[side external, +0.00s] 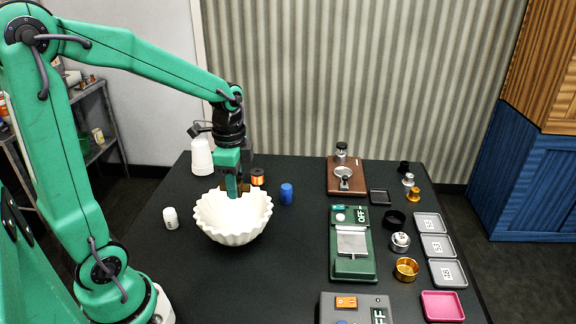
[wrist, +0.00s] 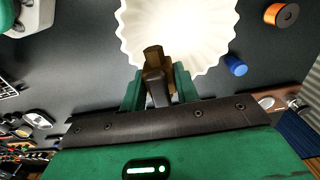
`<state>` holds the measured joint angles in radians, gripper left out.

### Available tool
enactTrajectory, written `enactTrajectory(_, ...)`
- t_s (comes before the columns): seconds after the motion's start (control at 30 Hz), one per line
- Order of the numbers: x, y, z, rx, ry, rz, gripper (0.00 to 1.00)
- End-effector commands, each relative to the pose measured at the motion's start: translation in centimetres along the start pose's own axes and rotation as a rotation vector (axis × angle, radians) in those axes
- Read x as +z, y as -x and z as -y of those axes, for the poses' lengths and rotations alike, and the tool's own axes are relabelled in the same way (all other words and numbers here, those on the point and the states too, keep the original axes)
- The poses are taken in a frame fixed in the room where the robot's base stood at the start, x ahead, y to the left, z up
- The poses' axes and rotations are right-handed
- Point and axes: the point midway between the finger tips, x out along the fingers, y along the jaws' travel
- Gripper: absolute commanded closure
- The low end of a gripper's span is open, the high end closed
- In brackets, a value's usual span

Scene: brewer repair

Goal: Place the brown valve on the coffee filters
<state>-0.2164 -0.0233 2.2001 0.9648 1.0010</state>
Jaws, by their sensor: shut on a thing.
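The coffee filters (side external: 233,222) are a white fluted stack shaped like a bowl on the dark table, left of its middle. They also fill the top middle of the wrist view (wrist: 190,30). My gripper (side external: 236,188) points down over the filters' opening. In the wrist view my gripper (wrist: 158,82) is shut on the brown valve (wrist: 154,56), with its top end showing between the green fingers against the white filters. In the side view the valve is mostly hidden by the fingers. I cannot tell whether it touches the filters.
An orange spool (side external: 258,178) and a blue cylinder (side external: 286,194) stand behind the filters. A small white bottle (side external: 170,217) stands left, with white cups (side external: 202,158) behind. A brown board (side external: 347,180), a green device (side external: 352,250) and a pink tray (side external: 442,306) sit to the right.

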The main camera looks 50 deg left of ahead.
Motion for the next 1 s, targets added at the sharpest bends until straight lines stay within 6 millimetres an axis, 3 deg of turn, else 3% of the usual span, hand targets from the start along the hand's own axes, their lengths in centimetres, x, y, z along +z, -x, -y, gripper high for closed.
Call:
enactTrajectory(0.3,2.0,-2.2,3.1,0.0,0.0,0.0,0.96)
enactTrajectory(0.63,2.1,-2.8,3.3,0.001,-0.001,0.0,0.96)
enactTrajectory(1.0,2.1,-6.2,3.3,0.001,-0.001,0.0,0.96)
